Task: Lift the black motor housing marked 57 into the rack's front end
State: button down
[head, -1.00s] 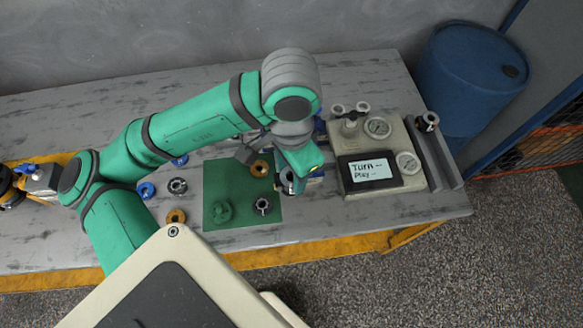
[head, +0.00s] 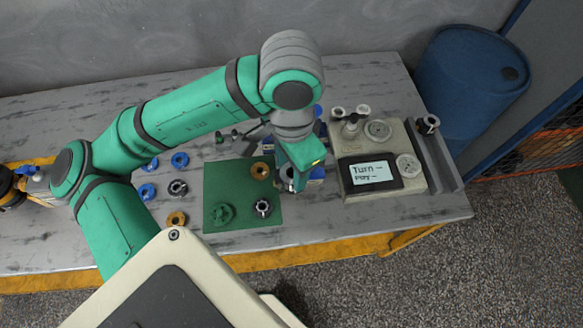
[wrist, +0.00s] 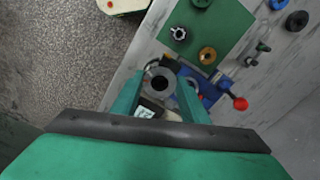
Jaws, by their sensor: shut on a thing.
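My gripper (head: 290,180) is low over the bench, just right of the green mat. In the wrist view its two green fingers (wrist: 163,82) are shut on a dark grey, ring-shaped part (wrist: 161,73) with a round hole, which I take as the motor housing. No 57 can be read on it. In the head view the part is mostly hidden by my gripper. The rack (head: 447,172) is a grey channel at the bench's right end. A black-and-silver part (head: 428,124) sits at its far end, and its front end is empty.
A beige gauge unit (head: 385,195) with a screen stands between my gripper and the rack. A blue fixture (wrist: 218,88) with a red knob (wrist: 240,103) is close beside my fingers. The green mat (head: 228,180) holds several parts. Loose rings lie left of it.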

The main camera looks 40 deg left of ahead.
jog(key=shift+r, duration=1.05)
dwell(0.4)
